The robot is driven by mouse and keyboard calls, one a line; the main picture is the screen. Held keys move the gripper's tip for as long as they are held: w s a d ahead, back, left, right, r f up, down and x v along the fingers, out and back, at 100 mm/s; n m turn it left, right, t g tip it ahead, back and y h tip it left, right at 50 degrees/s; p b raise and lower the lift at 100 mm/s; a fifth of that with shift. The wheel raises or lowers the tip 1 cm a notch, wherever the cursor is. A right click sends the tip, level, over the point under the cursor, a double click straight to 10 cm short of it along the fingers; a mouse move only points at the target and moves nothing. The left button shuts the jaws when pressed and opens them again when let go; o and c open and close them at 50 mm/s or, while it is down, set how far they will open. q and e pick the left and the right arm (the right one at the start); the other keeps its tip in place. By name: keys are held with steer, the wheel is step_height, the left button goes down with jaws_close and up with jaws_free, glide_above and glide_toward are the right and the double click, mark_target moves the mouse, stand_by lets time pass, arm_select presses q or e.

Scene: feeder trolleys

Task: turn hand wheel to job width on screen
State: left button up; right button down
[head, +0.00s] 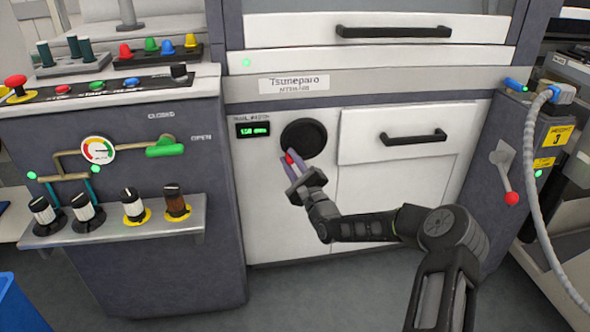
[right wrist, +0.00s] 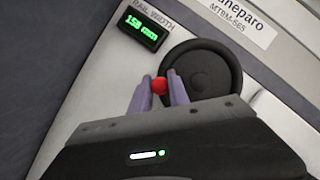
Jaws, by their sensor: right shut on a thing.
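The hand wheel (head: 304,137) is a black disc on the white front panel of the machine. It also shows in the right wrist view (right wrist: 201,68). Its red knob (right wrist: 159,86) sits at the wheel's lower left edge. My right gripper (head: 290,160) is shut on the red knob, one finger on each side. The small screen (head: 253,129) left of the wheel has green digits; in the right wrist view the screen (right wrist: 142,24) reads about 150 mm under a "RAIL WIDTH" label, the last digit unclear. My left gripper is not in view.
A drawer handle (head: 413,137) is right of the wheel. A lever with a red ball (head: 511,198) and a grey hose (head: 543,200) are further right. A shelf with several knobs (head: 112,226) juts out at left. A blue bin (head: 14,304) is at lower left.

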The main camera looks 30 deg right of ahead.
mark_target(285, 132)
steer(key=m, duration=0.1)
steer(key=m+h+b, duration=0.1)
steer(key=a+r+m, duration=0.1)
steer(key=shift+w+m+t+h+b, duration=0.15)
steer(key=shift+m+t+h+b, duration=0.15)
steer(key=shift+m+h+b, duration=0.1)
step_height(285, 132, up, 3)
steer(key=m+h+b, duration=0.2)
steer(key=m, duration=0.2)
steer(key=m+h+b, duration=0.1)
steer(key=m+h, duration=0.1)
steer(key=m, duration=0.3)
steer(key=shift+w+a+r+h+b, duration=0.1)
steer(key=shift+a+r+h+b, duration=0.05)
steer(key=shift+h+b, duration=0.25)
steer(key=shift+r+m+g+h+b, duration=0.2)
steer(key=shift+r+m+h+b, duration=0.15)
steer(key=shift+m, duration=0.5)
steer(key=shift+r+m+g+h+b, duration=0.2)
steer(key=shift+r+m+h, duration=0.2)
steer(key=shift+m, duration=0.45)
steer(key=c, duration=1.3)
jaws_free()
steer(key=shift+o, duration=0.2)
